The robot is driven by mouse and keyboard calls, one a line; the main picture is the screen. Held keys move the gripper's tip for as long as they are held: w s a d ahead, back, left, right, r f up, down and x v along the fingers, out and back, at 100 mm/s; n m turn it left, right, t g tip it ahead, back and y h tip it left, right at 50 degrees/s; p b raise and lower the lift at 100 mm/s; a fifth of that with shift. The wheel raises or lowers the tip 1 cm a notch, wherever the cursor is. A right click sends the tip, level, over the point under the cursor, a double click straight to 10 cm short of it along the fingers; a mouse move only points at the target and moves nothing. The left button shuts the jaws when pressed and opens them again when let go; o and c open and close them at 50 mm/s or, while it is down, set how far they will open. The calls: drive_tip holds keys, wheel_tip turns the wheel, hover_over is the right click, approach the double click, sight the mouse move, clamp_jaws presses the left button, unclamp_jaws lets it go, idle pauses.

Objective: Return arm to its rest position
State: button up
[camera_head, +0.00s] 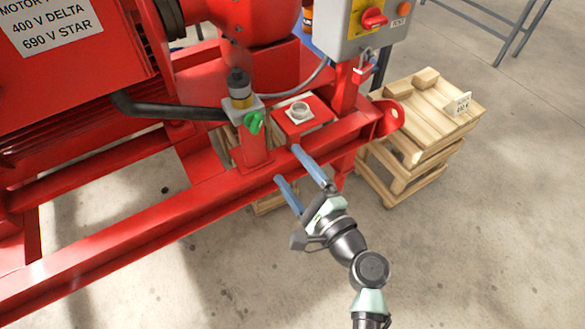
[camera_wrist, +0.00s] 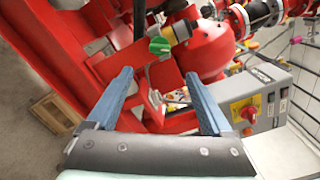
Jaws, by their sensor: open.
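My gripper (camera_head: 287,164) is open and empty, with two blue fingers spread apart. In the head view it is at the front rail of the red skid (camera_head: 130,225), with its fingertips over or close to the rail; whether they touch cannot be told. In the wrist view the two fingers of my gripper (camera_wrist: 158,80) frame red steelwork with nothing between them. My arm reaches in from the bottom right of the head view.
Beyond the fingers are a green-handled valve (camera_head: 253,122) and a red block with a pale round fitting (camera_head: 299,111). A grey control box (camera_head: 372,28) with a red switch stands behind. Wooden pallets (camera_head: 425,120) are at right. The floor in front is clear.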

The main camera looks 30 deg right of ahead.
drive_tip(key=w+a+r+n+t+y, duration=0.1)
drive_tip(key=w+a+r+n, duration=0.1)
drive_tip(key=a+r+n, duration=0.6)
drive_tip(key=w+a+r+n+t+y, duration=0.1)
drive_tip(key=w+r+n, duration=0.2)
drive_tip(key=r, duration=0.9)
drive_tip(key=w+a+r+n+t, duration=0.1)
drive_tip(key=w+a+r+n, duration=0.1)
drive_tip(key=a+r+n, duration=0.6)
drive_tip(key=s+a+r+n+t+h+p, duration=0.1)
drive_tip(key=s+r+n+t, duration=0.1)
drive_tip(key=s+r, duration=0.5)
drive_tip(key=s+a+r+n+t+h+p, duration=0.1)
drive_tip(key=s+r+t, duration=0.15)
drive_tip(key=r, duration=0.95)
drive_tip(key=s+a+r+n+t+h+p, duration=0.1)
drive_tip(key=s+r+n+t, duration=0.1)
drive_tip(key=s+r, duration=0.5)
wheel_tip(320, 180, up, 22)
drive_tip(key=w+p, duration=0.2)
drive_tip(key=p, duration=1.8)
drive_tip(key=shift+w+d, duration=0.25)
drive_tip(key=shift+d, duration=0.05)
